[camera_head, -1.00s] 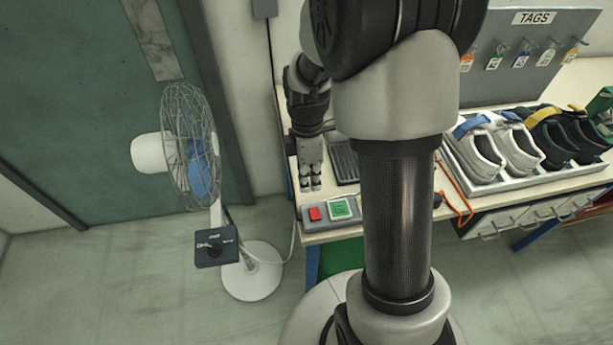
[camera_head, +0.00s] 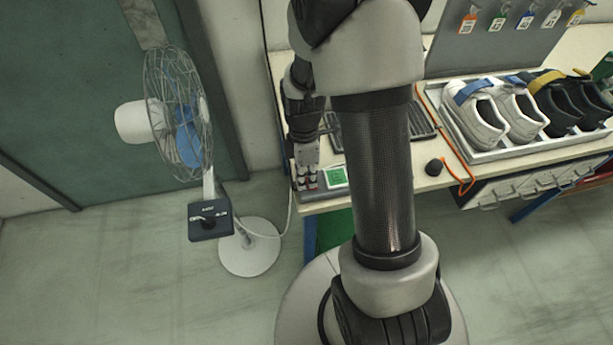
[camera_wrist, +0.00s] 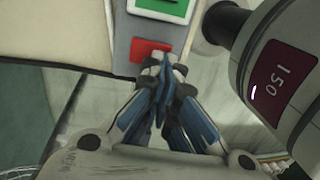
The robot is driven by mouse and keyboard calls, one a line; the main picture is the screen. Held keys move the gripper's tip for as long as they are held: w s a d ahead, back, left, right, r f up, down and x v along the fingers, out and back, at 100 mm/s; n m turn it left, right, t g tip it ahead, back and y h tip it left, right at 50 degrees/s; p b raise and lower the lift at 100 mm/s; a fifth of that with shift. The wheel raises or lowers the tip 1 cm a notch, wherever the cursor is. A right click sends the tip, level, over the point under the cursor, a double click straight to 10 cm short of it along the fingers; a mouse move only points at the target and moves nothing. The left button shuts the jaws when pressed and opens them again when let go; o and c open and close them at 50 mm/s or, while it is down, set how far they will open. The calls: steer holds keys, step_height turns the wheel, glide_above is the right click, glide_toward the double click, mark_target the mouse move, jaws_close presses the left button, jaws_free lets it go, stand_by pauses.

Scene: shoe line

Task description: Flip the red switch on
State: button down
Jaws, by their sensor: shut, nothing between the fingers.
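In the head view the box also carries the green switch (camera_head: 336,176), and the red one is almost wholly covered by my gripper (camera_head: 306,184). In the wrist view my gripper (camera_wrist: 165,66) is shut and empty. Its fingertips are at the lower right edge of the red switch and overlap it in the picture. I cannot tell whether they touch it.
A standing fan (camera_head: 180,115) with a dark control box (camera_head: 210,216) is left of the bench. A black tray (camera_head: 385,130), an orange cord (camera_head: 462,165) and a shoe rack (camera_head: 500,150) lie right. Tags hang behind. The floor between fan and bench holds a cable.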

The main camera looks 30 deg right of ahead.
steer(key=shift+s+a+f, duration=0.2)
steer(key=shift+s+f, duration=0.6)
steer(key=shift+w+d+r, duration=0.15)
steer(key=shift+w, duration=0.5)
steer(key=shift+w+r+p, duration=0.15)
steer(key=shift+r+p, duration=0.2)
steer(key=shift+p, duration=0.2)
step_height(320, 180, up, 14)
steer(key=s+p, duration=0.2)
steer(key=p, duration=0.3)
steer(key=shift+s+a+f+p, duration=0.25)
steer(key=shift+s+a+p, duration=0.15)
